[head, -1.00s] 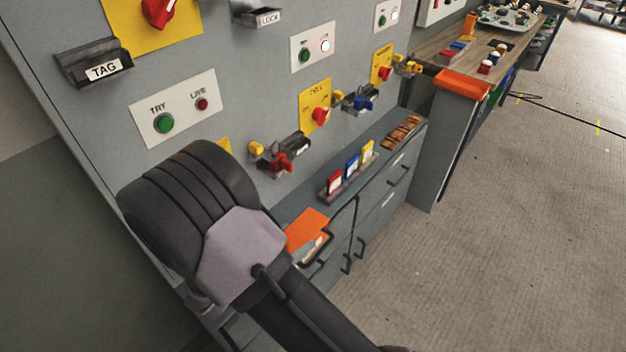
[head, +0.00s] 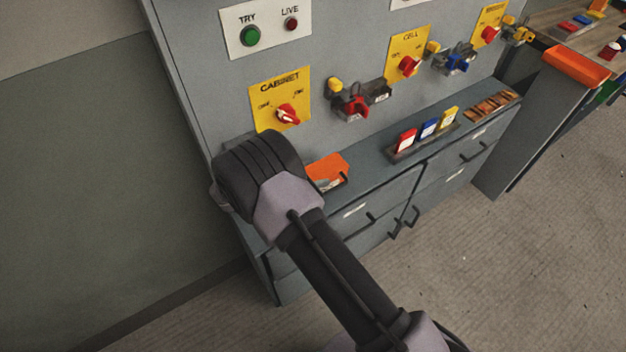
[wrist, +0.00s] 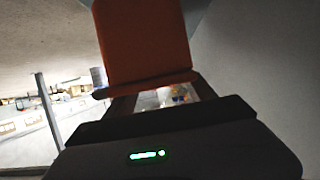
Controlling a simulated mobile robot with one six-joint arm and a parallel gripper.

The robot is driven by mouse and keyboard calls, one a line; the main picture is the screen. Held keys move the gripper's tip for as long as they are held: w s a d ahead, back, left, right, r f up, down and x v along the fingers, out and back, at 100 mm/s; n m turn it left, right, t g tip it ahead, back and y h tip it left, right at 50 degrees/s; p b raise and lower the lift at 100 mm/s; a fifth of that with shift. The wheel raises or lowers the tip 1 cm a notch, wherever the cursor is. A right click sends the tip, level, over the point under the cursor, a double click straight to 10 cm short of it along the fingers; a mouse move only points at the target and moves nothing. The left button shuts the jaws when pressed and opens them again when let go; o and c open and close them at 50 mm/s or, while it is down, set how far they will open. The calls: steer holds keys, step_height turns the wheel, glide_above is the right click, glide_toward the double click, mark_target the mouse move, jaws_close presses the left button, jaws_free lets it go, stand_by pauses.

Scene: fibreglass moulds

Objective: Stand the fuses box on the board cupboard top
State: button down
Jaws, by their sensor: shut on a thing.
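An orange piece, which I take for the fuses box (wrist: 145,45), fills the upper middle of the wrist view, between the fingers of my gripper (wrist: 152,97). My gripper is shut on it. In the head view, an orange surface with a pale patch (head: 327,170) shows just right of my dark wrist, which hides my fingers. It appears over the left part of the board cupboard top (head: 372,166), a grey ledge below the upright board. I cannot tell whether the box touches the ledge. No lettering on it is readable.
A rack with red, blue and yellow tags (head: 428,130) stands on the ledge, with a brown slatted item (head: 492,106) farther right. Yellow switch plates (head: 281,99) and a red lockout (head: 357,106) project above. Drawer handles (head: 408,217) stick out in front. Open floor lies right.

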steer(key=shift+w+a+f, duration=0.2)
steer(key=shift+w, duration=0.55)
steer(key=shift+f+b, duration=1.2)
steer(key=shift+f, duration=0.6)
steer(key=shift+c, duration=1.6)
jaws_free()
steer(key=shift+r, duration=0.15)
steer(key=p+v, duration=0.3)
steer(key=v, duration=0.9)
